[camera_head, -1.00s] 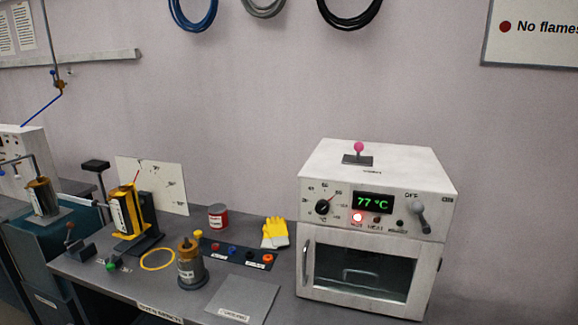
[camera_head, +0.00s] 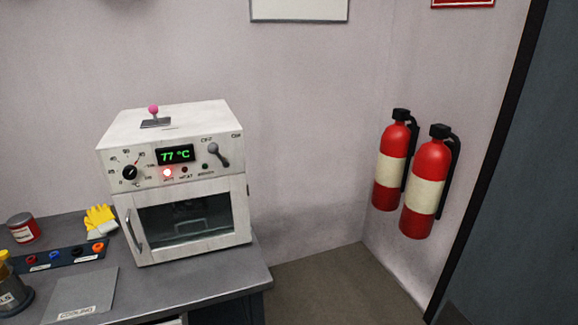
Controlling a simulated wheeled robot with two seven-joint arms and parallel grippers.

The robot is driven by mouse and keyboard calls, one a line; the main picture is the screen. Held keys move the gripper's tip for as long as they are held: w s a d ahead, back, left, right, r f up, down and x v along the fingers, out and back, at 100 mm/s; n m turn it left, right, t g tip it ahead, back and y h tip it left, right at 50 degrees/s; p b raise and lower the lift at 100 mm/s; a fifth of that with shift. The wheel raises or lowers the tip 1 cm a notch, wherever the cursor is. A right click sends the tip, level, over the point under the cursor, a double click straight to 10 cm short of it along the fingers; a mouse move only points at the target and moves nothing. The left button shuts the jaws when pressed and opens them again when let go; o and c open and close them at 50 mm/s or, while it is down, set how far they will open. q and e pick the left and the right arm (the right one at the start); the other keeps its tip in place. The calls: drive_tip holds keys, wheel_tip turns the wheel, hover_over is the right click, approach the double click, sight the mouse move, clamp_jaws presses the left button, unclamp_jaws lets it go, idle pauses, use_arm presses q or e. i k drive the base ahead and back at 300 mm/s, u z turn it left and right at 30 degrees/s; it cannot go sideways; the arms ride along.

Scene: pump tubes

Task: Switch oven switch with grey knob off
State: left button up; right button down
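The white oven (camera_head: 185,185) stands on the right end of the grey bench. Its switch with the grey knob (camera_head: 217,154) is at the upper right of the front panel, the lever tilted down to the right. The label above the switch is too small to read surely. The green display (camera_head: 175,154) reads 77 °C, and a red lamp (camera_head: 167,173) below it is lit. A black dial (camera_head: 130,172) sits at the panel's left. The oven door (camera_head: 190,215) is closed. Neither of my grippers is in view.
A pink-knobbed lever (camera_head: 153,110) stands on the oven's top. Yellow gloves (camera_head: 100,220), a red can (camera_head: 23,228) and a grey plate (camera_head: 82,294) are left of the oven. Two fire extinguishers (camera_head: 425,185) hang on the right wall. Floor (camera_head: 325,285) right of the bench is clear.

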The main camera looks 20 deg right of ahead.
sight(212, 148)
drive_tip(key=z, duration=0.9)
drive_tip(key=i, duration=0.9)
drive_tip(key=u, duration=0.9)
